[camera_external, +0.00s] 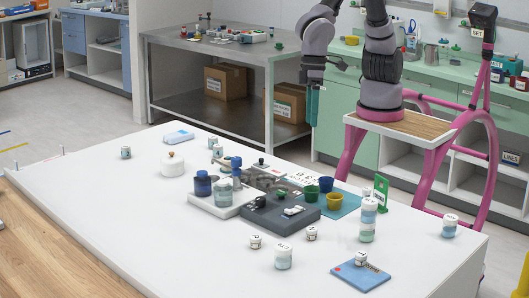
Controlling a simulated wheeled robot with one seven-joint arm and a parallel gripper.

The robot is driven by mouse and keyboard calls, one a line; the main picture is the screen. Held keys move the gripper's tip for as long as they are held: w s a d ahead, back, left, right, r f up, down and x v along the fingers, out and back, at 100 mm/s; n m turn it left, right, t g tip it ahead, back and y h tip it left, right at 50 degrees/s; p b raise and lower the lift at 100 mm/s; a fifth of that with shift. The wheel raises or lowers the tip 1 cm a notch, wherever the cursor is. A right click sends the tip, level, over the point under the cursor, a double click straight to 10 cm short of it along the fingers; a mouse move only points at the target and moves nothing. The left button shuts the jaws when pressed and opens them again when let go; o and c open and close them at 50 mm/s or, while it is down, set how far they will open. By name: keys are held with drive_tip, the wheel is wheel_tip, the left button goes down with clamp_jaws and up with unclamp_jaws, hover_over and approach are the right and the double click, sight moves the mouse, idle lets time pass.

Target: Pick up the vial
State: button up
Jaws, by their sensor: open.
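Several small white-capped containers that could be the vial stand on the white table (110,210); I cannot tell which one is meant. Small ones are a vial (255,241) and another vial (311,233) near the front middle. A larger capped jar (283,257) stands in front of them. One small vial (361,259) is on a blue pad (361,276), and one (126,152) stands alone at the left. My gripper (313,86) hangs open beyond the table's far edge, apart from all of them.
A dark grey tray (265,219) with small items, green and yellow cups (334,201), blue bottles (203,184) and a stacked pair of jars (368,219) crowd the table's middle. A white round pot (172,164) stands left. The table's front left is clear.

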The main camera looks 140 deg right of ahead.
drive_tip(key=w+a+f+g, duration=0.1)
drive_tip(key=w+a+f, duration=0.1)
drive_tip(key=f, duration=0.4)
drive_tip(key=w+a+f, duration=0.2)
drive_tip(key=w+f, duration=0.1)
drive_tip(key=f, duration=0.4)
drive_tip(key=m+h, duration=0.1)
hover_over(312, 228)
drive_tip(key=shift+g, duration=0.4)
drive_tip(key=f, duration=1)
drive_tip(key=shift+w+a+f, duration=0.2)
drive_tip(key=shift+w+f, duration=0.05)
drive_tip(key=shift+w, duration=0.1)
drive_tip(key=shift+s+d+f, duration=0.1)
drive_tip(key=shift+s+f, duration=0.05)
drive_tip(key=shift+f, duration=1.45)
drive_tip(key=shift+s+d+f, duration=0.1)
drive_tip(key=shift+s+f, duration=0.05)
drive_tip(key=shift+f, duration=1.4)
clamp_jaws()
